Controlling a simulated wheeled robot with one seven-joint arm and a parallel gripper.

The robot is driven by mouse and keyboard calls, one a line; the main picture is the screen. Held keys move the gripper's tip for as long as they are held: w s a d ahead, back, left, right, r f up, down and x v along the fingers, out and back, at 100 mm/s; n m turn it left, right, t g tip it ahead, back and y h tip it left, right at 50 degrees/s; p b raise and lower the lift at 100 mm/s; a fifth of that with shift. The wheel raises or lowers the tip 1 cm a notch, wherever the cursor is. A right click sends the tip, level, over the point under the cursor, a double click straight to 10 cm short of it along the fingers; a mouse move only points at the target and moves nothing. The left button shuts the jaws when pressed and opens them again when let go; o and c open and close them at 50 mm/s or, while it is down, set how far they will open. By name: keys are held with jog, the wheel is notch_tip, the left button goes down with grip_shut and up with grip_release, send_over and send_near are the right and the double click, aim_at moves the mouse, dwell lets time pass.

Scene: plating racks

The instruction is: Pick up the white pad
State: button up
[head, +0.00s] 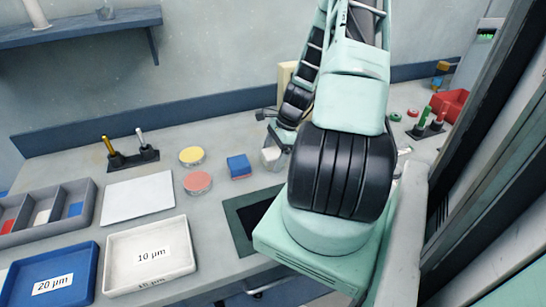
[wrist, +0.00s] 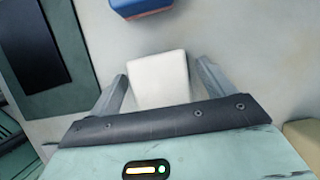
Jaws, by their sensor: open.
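The white pad (wrist: 158,78) is a pale block on the grey counter. In the wrist view it lies between the two fingers of my gripper (wrist: 163,72), which are spread apart with a gap visible on each side. Its near end is hidden by the gripper body. In the head view the white pad (head: 270,158) shows beside the gripper, partly covered by it and my arm. The gripper is open, and I cannot tell how high the fingers are above the counter.
A blue-and-red block (head: 239,167) lies just left of the pad. Yellow (head: 191,156) and pink (head: 198,182) discs are farther left. A dark recessed panel (head: 240,225) is in front. White (head: 150,283) and blue (head: 70,270) trays and a compartment tray (head: 71,187) stand left.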

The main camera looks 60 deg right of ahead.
aim_at(273, 153)
jog(key=c, duration=1.1)
notch_tip(273, 153, up, 10)
jog(key=shift+r+b, duration=0.1)
jog(key=shift+b, duration=0.5)
